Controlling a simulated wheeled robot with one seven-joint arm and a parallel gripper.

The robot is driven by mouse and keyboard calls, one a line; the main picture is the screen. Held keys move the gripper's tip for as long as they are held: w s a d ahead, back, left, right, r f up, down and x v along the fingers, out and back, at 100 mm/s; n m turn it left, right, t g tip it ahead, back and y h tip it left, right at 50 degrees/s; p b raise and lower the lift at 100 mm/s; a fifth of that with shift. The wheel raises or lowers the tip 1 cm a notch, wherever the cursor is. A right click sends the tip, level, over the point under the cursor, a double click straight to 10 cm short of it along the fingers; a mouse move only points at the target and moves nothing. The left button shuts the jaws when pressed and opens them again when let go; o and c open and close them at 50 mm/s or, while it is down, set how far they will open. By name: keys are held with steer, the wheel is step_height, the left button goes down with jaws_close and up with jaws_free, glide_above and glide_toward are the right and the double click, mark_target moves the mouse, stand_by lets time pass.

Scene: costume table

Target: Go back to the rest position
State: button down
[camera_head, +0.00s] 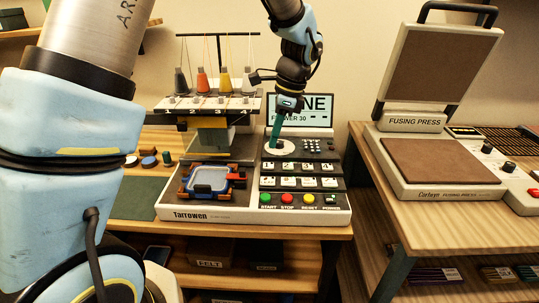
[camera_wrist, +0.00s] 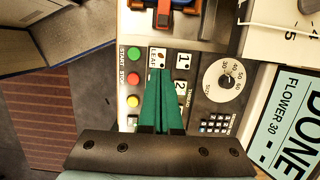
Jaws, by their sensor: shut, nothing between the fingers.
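My gripper (camera_head: 273,146) has its green fingers together, with nothing between them. In the head view it points down in front of the embroidery machine's white dial (camera_head: 289,150), over the control panel. The wrist view shows the fingers (camera_wrist: 160,76) over the panel beside the numbered keys (camera_wrist: 183,62). The dial (camera_wrist: 227,81) is to their right, and the green, red and yellow buttons (camera_wrist: 133,78) are to their left. I cannot tell whether the fingertips touch the panel.
The machine's screen (camera_wrist: 290,120) reads DONE, FLOWER 30. A blue hoop frame (camera_head: 240,180) with a pale inside lies at the machine's front left. Thread cones (camera_head: 202,83) stand above it. An open fusing press (camera_head: 425,190) stands on the table at right.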

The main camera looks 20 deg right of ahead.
steer(key=shift+d+r, duration=0.1)
steer(key=shift+r, duration=0.35)
steer(key=w+a+n+h, duration=0.1)
steer(key=w+a+n, duration=0.1)
steer(key=a+n, duration=1)
steer(key=s+a+n+h, duration=0.1)
steer(key=a+n, duration=0.4)
steer(key=a, duration=0.5)
steer(key=s+a+n, duration=0.4)
steer(key=a+n, duration=0.1)
steer(key=a, duration=0.5)
steer(key=shift+s+f+h, duration=0.35)
steer(key=shift+f+h, duration=0.05)
